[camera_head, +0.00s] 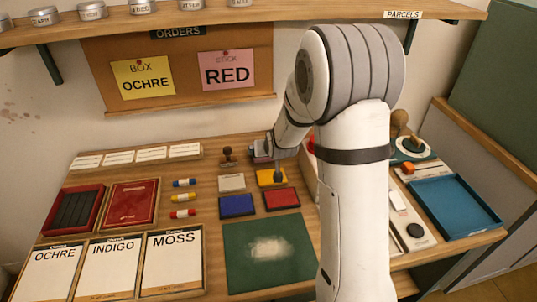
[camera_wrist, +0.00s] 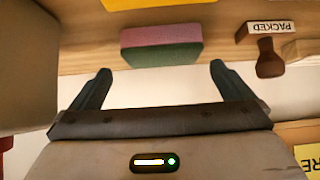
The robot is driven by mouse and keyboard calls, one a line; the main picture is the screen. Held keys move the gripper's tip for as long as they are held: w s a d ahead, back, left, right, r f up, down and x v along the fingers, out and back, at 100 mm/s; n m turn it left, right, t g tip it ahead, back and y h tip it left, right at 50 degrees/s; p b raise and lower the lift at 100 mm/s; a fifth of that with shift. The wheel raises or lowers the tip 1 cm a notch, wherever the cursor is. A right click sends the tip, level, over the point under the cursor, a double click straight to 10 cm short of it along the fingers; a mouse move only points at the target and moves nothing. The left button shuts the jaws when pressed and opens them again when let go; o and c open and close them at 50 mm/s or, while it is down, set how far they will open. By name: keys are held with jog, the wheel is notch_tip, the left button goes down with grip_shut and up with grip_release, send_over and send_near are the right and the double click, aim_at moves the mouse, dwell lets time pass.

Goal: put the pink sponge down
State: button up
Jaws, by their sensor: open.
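The pink sponge (camera_wrist: 161,45), with a pink layer and a green layer, appears to lie on the wooden table top in the wrist view. In the head view only a small part of it (camera_head: 258,150) shows beside my gripper, near the back of the table. My gripper (camera_wrist: 159,72) is open, its two dark fingers wide apart. The sponge shows in line with the gap between the fingertips and appears free of both. My arm hides part of this area in the head view.
A stamp (camera_head: 227,156) labelled PACKED in the wrist view (camera_wrist: 270,57) stands nearby. A yellow pad (camera_head: 271,177) lies in front, with blue (camera_head: 236,206) and red (camera_head: 282,198) pads. The orders board (camera_head: 110,102) hangs behind. A green mat (camera_head: 300,258) lies at the front.

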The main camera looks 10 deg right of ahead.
jog(key=shift+a+p+x, duration=0.2)
jog(key=shift+p+x, duration=0.1)
jog(key=shift+x, duration=2.65)
jog(key=shift+c, duration=0.4)
jog(key=shift+r, duration=0.1)
jog(key=c, duration=0.8)
notch_tip(320, 180, up, 9)
jog(key=shift+s+r+b, duration=0.1)
jog(key=shift+r+b, duration=0.25)
jog(key=shift+b, duration=0.05)
jog(key=shift+s+f, duration=0.1)
jog(key=shift+f, duration=0.05)
notch_tip(320, 180, down, 9)
jog(key=shift+f, duration=0.2)
jog(key=shift+r, duration=0.1)
